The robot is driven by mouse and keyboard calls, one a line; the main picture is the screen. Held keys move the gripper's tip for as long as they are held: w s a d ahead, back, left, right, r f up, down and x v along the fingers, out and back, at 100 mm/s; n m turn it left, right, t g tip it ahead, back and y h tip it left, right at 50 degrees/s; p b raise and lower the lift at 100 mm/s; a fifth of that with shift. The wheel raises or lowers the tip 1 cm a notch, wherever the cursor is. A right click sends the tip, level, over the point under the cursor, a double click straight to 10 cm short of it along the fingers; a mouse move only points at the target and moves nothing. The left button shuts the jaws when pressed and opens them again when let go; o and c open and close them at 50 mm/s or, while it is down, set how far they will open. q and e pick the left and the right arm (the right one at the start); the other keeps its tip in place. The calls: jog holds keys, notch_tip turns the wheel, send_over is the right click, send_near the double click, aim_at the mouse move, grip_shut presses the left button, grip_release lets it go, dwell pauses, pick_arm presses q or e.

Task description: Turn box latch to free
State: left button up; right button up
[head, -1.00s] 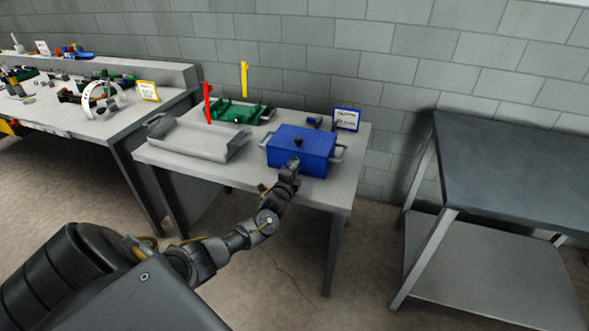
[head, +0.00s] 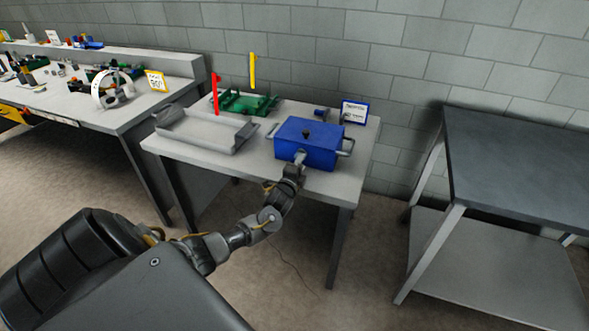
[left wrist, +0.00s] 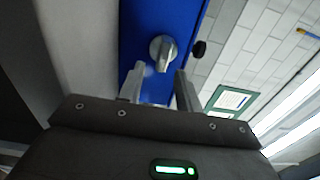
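The blue box (head: 322,152) stands on the light grey table, with a black knob on its lid and a grey handle at the right end. My left gripper (head: 300,160) is at its front face. In the left wrist view the metal latch (left wrist: 162,48) sits on the blue front face of the box. My left gripper (left wrist: 160,76) is open there, one finger on each side of the latch's lower end. I cannot tell whether either finger touches it. In the head view the gripper covers the latch. My right gripper is not in view.
A grey tray (head: 170,132) lies left of the box, with a green holder (head: 245,104) behind it. Red (head: 215,92) and yellow (head: 252,70) markers stand there. A framed sign (head: 354,112) is behind the box. A dark-topped table (head: 520,150) stands right, clear.

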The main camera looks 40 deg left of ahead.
pick_arm(q)
jog(key=v, duration=0.9)
jog(key=shift+w, duration=0.1)
jog(key=s+f+n+g+h, duration=0.1)
jog(key=s+f+n+g, duration=0.15)
jog(key=f, duration=0.65)
jog(key=s+f+n+g+h, duration=0.1)
jog(key=s+f+n+g, duration=0.15)
jog(key=f, duration=0.65)
jog(key=s+d+f+n+g+h, duration=0.1)
jog(key=s+d+f+n+g, duration=0.1)
jog(key=s+f, duration=0.5)
jog(key=s+d+f+n+g, duration=0.1)
jog(key=s+f+n+g, duration=0.1)
jog(key=s+f, duration=0.5)
jog(key=s+d+f+n+g+h, duration=0.1)
jog(key=s+d+f, duration=0.4)
jog(key=s, duration=0.5)
jog(key=s+d+f+n+g+h, duration=0.1)
jog(key=s+d+f+g, duration=0.2)
jog(key=s, duration=0.8)
jog(key=s+d+f+n+g, duration=0.1)
jog(key=s+d+f+g, duration=0.2)
jog(key=s+d+f, duration=0.5)
jog(key=s+f, duration=0.1)
jog(key=s, duration=0.1)
jog(key=shift+s+h, duration=0.4)
